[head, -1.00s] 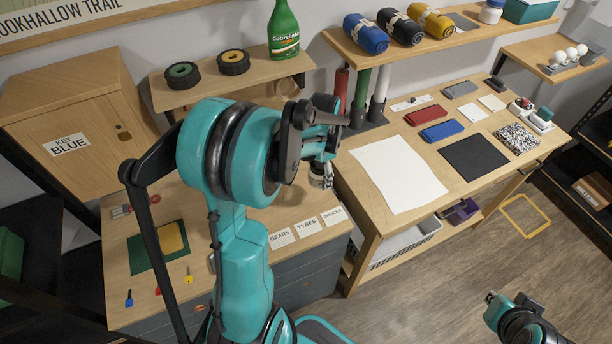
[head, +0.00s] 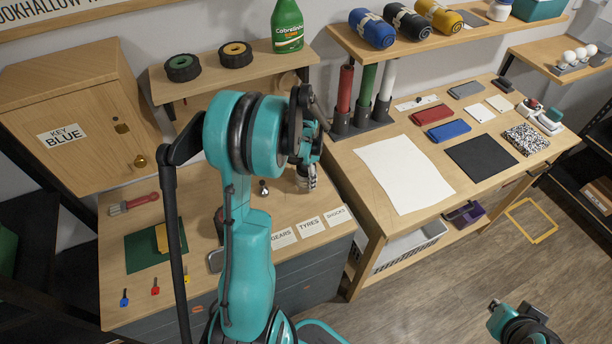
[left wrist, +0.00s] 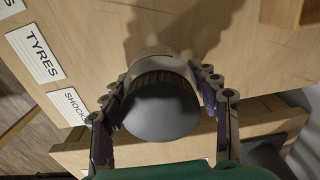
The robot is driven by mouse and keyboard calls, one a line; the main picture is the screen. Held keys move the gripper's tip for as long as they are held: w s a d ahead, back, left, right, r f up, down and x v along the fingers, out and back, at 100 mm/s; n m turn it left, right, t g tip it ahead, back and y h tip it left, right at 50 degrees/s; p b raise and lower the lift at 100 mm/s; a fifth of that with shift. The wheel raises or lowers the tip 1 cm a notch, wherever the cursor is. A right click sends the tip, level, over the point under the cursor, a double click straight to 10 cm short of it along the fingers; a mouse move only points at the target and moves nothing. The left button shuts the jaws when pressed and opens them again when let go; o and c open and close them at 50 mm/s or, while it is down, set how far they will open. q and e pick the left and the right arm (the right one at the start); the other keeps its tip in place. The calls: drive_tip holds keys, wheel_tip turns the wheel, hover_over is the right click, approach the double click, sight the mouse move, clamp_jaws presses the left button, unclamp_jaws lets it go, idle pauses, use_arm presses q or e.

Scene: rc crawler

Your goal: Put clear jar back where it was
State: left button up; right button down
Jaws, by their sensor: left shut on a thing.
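The clear jar has a dark grey round lid (left wrist: 160,108), seen from above in the left wrist view. Its pale body (left wrist: 158,55) shows just beyond the lid. My left gripper (left wrist: 160,82) is shut on it, one finger on each side. In the head view my left gripper (head: 307,160) is over the right end of the left bench (head: 235,205), with the jar (head: 307,181) partly hidden below it. I cannot tell whether the jar touches the bench. My right gripper (head: 497,312) is partly seen at the bottom right, away from the benches; its fingers are unclear.
Labels for gears, tyres and shocks (head: 310,226) line the bench front. A small dark ball-topped part (head: 263,187) stands left of the jar. A shelf (head: 205,88) with two tyres and a green bottle (head: 287,27) is behind. Coloured tubes (head: 364,95) stand to the right.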

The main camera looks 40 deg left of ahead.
use_arm(q)
drive_tip(key=shift+f, duration=0.15)
drive_tip(key=o, duration=1.2)
